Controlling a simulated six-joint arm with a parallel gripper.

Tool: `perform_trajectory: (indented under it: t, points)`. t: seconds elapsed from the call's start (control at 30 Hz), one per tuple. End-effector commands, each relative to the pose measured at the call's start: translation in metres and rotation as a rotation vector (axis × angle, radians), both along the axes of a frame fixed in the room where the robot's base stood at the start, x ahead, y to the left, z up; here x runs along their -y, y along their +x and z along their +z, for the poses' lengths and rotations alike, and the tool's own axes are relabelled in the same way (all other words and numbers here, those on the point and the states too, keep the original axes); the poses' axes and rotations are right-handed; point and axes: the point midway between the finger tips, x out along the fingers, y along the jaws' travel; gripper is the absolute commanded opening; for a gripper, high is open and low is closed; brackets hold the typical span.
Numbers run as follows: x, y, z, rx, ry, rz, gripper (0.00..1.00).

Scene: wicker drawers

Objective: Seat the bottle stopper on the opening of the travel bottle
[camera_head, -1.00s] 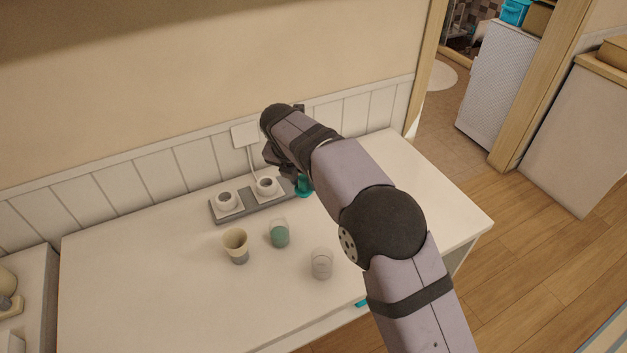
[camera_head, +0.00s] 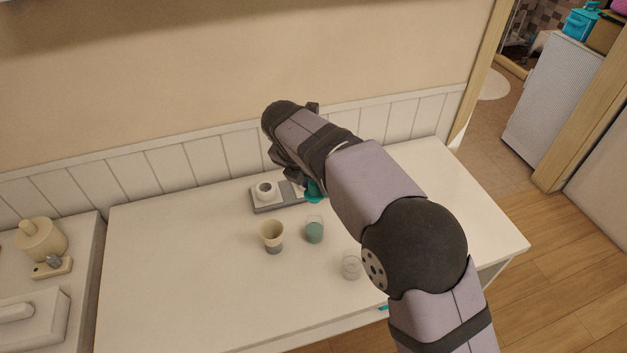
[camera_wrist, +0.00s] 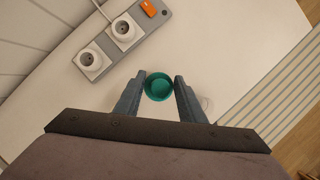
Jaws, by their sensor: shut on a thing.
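My gripper (camera_wrist: 159,84) is shut on a round teal piece, which looks like the bottle stopper (camera_wrist: 158,87). One finger is on each side of it. In the head view the teal stopper (camera_head: 314,191) shows under my wrist, partly hidden by the arm, above the back of the table near the power strip. I cannot tell for sure which thing is the travel bottle. A teal-tinted clear vessel (camera_head: 314,231) stands upright on the table, in front of the gripper and apart from it.
A grey power strip (camera_head: 265,207) with white sockets lies at the back; my arm hides part of it. A beige cup (camera_head: 271,234) and a clear glass (camera_head: 351,266) stand beside the teal-tinted vessel. The table (camera_head: 180,270) is bare at left. The wall is close behind.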

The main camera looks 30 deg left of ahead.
Motion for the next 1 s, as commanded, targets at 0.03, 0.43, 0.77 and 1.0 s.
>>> perform_trajectory:
  t: [0.03, 0.43, 0.77, 1.0]
  points:
    - [0.000, 0.000, 0.000, 0.000, 0.000, 0.000, 0.15]
    - [0.000, 0.000, 0.002, -0.001, -0.001, 0.002, 0.15]
    - [0.000, 0.000, -0.021, -0.001, -0.001, 0.002, 0.15]
    - [0.000, 0.000, -0.041, 0.000, -0.001, 0.002, 0.15]
